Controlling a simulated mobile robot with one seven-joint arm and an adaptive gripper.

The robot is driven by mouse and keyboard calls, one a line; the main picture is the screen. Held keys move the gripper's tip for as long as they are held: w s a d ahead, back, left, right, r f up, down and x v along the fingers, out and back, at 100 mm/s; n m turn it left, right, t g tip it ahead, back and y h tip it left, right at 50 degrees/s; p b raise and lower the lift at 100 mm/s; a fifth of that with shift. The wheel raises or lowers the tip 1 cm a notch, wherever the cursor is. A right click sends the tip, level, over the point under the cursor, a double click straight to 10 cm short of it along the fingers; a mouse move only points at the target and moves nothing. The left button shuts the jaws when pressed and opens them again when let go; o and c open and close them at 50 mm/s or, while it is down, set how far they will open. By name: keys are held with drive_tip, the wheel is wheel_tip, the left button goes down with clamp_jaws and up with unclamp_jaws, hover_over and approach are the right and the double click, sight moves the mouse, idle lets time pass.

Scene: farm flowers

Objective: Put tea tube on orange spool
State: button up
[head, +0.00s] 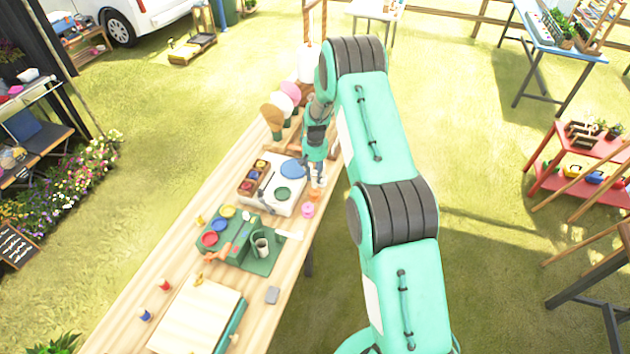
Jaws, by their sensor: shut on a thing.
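My gripper (318,177) points down over the right edge of the long wooden table, past the white tray. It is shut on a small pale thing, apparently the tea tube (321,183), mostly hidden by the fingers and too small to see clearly. A small orange thing (313,196), possibly the orange spool, is just below the gripper. I cannot tell whether the held thing touches it. A pink round item (308,210) is close by, nearer to me.
The wooden table (180,250) carries a white tray (286,208) with paint dishes and a green tray (270,262) with a cup. A red spool (164,286) and a blue spool (146,315) stand at the near left. Cone-shaped bunches (283,103) stand behind the gripper.

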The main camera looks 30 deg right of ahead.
sight(315, 181)
idle(0.3)
drive_tip(key=shift+f+p, duration=0.3)
drive_tip(key=shift+f, duration=1.4)
drive_tip(key=shift+f, duration=0.15)
drive_tip(key=o, duration=1.1)
drive_tip(key=shift+o, duration=0.2)
wheel_tip(315, 181, up, 12)
drive_tip(key=shift+r+b, duration=0.15)
drive_tip(key=shift+b, duration=0.55)
